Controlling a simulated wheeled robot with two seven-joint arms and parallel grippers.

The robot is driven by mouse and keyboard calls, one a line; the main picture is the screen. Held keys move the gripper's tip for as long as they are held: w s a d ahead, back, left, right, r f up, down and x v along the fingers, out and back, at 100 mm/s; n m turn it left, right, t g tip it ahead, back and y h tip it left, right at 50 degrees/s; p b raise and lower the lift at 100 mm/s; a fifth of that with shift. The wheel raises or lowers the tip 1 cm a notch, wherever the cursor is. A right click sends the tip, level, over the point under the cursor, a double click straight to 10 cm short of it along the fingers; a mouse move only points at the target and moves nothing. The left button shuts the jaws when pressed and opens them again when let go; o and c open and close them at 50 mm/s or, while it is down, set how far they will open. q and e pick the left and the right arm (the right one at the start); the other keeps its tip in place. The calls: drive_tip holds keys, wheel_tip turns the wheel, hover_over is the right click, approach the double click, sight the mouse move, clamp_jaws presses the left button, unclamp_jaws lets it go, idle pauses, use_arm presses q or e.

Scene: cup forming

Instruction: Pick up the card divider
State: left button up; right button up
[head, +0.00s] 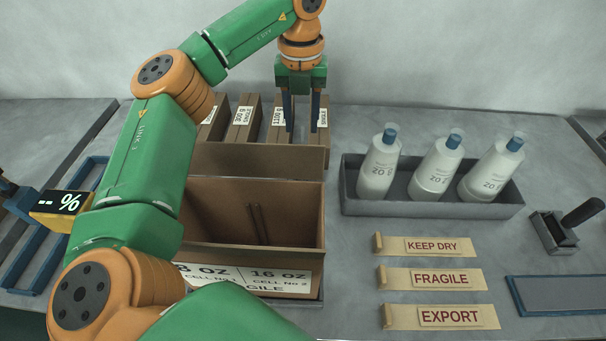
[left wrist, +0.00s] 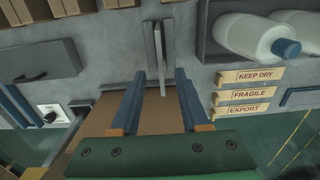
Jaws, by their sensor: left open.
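In the left wrist view, a thin pale upright panel (left wrist: 158,60), which looks like the card divider, stands edge-on in a narrow grey holder just beyond the open carton. My left gripper (left wrist: 160,76) is open, pointing down, with its two blue fingers on either side of the panel's near end; I see no grip on it. In the head view, my left gripper (head: 302,130) hangs behind the carton's raised back flap, and the panel is hidden there. The open brown carton (head: 290,215) shows two dark slots inside. My right gripper is not in view.
Several small brown boxes (head: 244,118) stand behind the carton. A grey tray (head: 435,207) with three white bottles (head: 435,167) is to the right. Label strips (head: 430,278) lie in front of it. A stamp-like tool (head: 560,228) stands far right.

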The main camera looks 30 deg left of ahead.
use_arm(q)
wheel_tip(320, 180, down, 7)
drive_tip(key=shift+s+r+p, duration=0.1)
drive_tip(key=shift+s+p, duration=0.05)
drive_tip(key=shift+p, duration=0.95)
drive_tip(key=shift+f, duration=0.4)
clamp_jaws()
